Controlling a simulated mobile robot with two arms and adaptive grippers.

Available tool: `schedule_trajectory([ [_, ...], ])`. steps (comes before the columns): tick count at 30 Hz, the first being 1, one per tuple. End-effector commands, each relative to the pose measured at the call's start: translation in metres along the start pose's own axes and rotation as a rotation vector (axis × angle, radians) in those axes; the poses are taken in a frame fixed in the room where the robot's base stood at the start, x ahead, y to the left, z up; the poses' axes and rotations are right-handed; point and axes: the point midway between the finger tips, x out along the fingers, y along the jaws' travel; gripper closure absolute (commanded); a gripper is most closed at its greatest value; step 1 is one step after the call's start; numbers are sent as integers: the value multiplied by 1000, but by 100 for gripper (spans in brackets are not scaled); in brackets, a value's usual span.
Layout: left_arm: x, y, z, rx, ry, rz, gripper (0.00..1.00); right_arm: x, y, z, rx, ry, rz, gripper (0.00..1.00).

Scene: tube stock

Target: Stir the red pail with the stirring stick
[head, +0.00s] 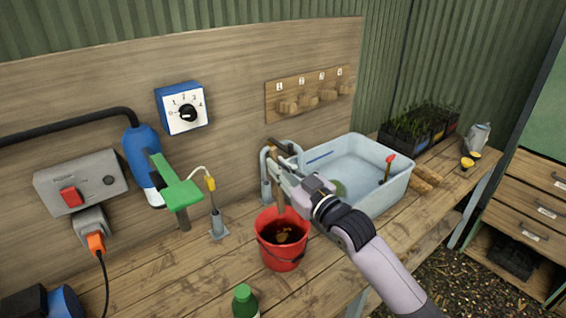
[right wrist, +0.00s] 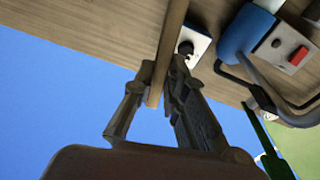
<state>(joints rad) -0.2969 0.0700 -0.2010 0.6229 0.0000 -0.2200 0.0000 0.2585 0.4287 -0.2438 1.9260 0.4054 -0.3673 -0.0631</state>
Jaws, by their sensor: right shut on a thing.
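The red pail (head: 283,258) stands on the wooden bench with dark brown contents and a lighter patch in it. My right gripper (head: 277,172) is above the pail's far side, shut on the wooden stirring stick (head: 281,200). The stick points down, close to upright, and its lower end meets the pail's far rim; I cannot tell how deep it reaches. In the right wrist view the stick (right wrist: 171,38) passes between the fingers of the right gripper (right wrist: 160,80). My left gripper is not in view.
A pale basin (head: 395,190) stands right of the pail, behind my right arm. A green bottle (head: 245,302) stands in front left. A small post (head: 217,226) and a blue and green tool (head: 145,165) are to the left. Bench between the bottle and pail is clear.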

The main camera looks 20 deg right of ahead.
Motion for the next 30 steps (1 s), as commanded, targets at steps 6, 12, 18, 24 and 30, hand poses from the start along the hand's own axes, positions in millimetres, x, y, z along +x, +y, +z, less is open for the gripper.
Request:
schedule_trajectory([
  [6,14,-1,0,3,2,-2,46,-7,-12,16,1,0,0,100],
  [12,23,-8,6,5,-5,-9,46,-12,-21,27,2,0,0,100],
  [18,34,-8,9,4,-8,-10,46,-15,-25,41,0,0,1,100],
  [24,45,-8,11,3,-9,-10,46,-15,-26,57,0,-1,1,100],
  [30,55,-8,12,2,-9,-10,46,-15,-25,73,0,0,1,100],
])
